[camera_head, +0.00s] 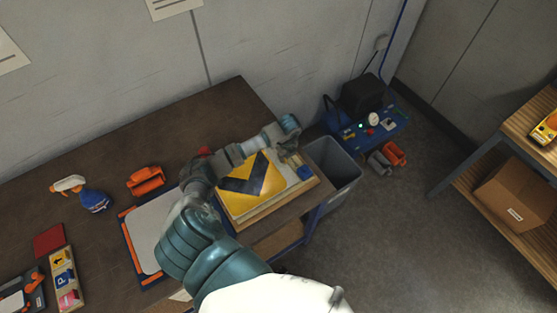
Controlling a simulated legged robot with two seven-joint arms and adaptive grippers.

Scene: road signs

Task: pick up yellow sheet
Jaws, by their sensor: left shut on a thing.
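The yellow sheet (241,203) with a black chevron is at the right end of the dark workbench, over a light board with a wooden edge (263,217). My left arm reaches in from the bottom and bends over the bench to the sheet's far side. My left gripper (287,150) is shut on the yellow sheet at its far right edge. The fingertips are small and partly hidden, so the exact grip is hard to see. My right gripper is not in view.
A grey bin (338,172) stands by the bench's right end. A white plate in an orange-edged frame (136,254) lies left of the sheet. An orange tool (146,180) and spray bottle (94,200) are further left. A shelf with a cardboard box (513,197) is at right.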

